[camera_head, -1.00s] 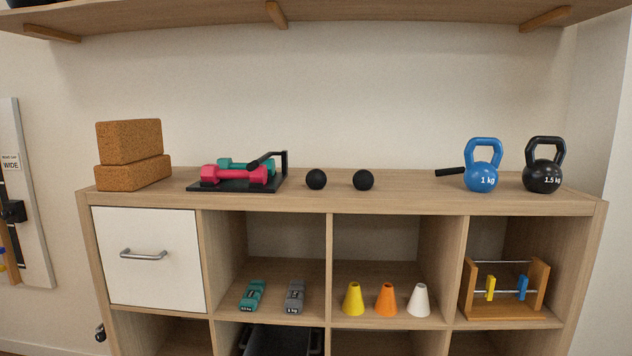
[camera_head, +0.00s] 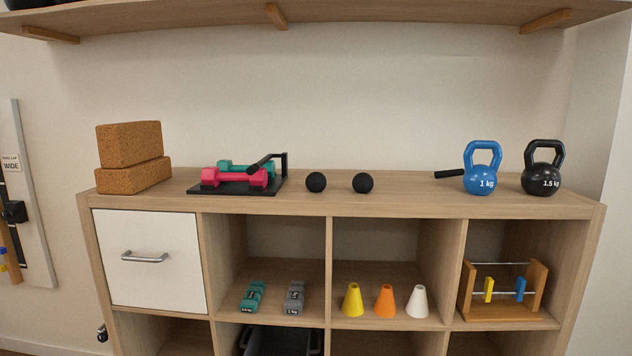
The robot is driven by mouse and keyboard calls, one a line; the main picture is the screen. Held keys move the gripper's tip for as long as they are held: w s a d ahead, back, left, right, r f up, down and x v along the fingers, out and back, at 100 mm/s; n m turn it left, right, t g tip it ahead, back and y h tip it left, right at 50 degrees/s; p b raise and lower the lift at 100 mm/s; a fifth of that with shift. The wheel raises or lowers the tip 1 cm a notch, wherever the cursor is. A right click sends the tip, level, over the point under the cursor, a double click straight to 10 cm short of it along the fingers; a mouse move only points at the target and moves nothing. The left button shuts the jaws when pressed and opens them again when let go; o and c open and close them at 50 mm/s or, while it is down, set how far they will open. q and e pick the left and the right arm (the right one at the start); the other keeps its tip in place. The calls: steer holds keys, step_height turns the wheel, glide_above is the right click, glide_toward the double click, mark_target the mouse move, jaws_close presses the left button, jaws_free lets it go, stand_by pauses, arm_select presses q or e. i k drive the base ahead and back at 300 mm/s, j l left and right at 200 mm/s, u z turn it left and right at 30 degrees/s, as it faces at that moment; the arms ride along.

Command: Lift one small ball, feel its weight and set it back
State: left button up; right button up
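Two small black balls rest apart on the wooden shelf top (camera_head: 400,204). The left ball (camera_head: 316,182) is near the middle of the top. The right ball (camera_head: 363,183) sits a short way to its right. They look alike in size and colour. Neither of my grippers shows in the head view, and nothing is touching the balls.
Dumbbells on a black rack (camera_head: 235,190) and cork blocks (camera_head: 130,144) stand left of the balls. A blue kettlebell (camera_head: 481,178) and a black kettlebell (camera_head: 541,180) stand right. A shelf board (camera_head: 350,16) hangs above. The top before the balls is clear.

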mark_target(315, 182)
steer(key=i+l+u, duration=0.1)
steer(key=i+l, duration=0.65)
steer(key=i, duration=0.15)
